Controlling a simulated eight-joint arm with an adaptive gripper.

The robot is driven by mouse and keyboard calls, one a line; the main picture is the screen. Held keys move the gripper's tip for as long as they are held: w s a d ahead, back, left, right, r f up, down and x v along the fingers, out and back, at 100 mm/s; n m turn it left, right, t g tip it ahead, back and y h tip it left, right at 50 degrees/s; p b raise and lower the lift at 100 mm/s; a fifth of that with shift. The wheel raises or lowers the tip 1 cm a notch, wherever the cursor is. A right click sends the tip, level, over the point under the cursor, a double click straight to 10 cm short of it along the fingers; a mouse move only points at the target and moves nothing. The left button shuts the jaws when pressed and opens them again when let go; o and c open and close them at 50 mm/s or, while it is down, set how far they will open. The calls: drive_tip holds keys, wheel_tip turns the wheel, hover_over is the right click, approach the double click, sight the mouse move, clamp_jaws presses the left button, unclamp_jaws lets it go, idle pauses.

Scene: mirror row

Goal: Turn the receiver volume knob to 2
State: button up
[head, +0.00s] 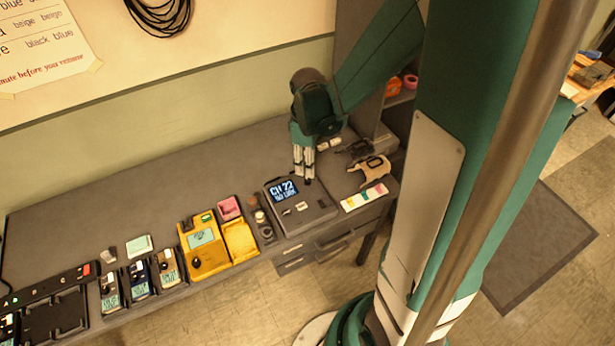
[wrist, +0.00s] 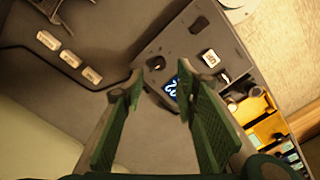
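The receiver (head: 318,214) is a dark grey box on the bench with a lit screen reading "CH 22 NO LINK". My gripper (head: 303,179) points down over its far right side in the head view. In the wrist view the receiver's face (wrist: 180,50) lies beyond my fingertips. A small round dark knob (wrist: 156,63) shows just past the gap between the fingers, and a larger dark knob (wrist: 197,25) is farther up. Which is the volume knob, and its setting, I cannot read. My gripper (wrist: 161,83) is open and empty. Contact with the receiver is not visible.
A yellow meter (head: 203,248) and an open yellow case (head: 240,241) stand left of the receiver. A colored strip card (head: 364,197) and a beige tool (head: 371,170) lie to its right. Several small handsets, including one tan (head: 168,267), stand farther left. The bench behind is mostly clear.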

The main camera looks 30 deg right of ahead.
sight(308, 180)
drive_tip(key=shift+f+b, duration=0.55)
drive_tip(key=shift+f, duration=3.3)
drive_tip(key=shift+c, duration=0.6)
drive_tip(key=c, duration=0.8)
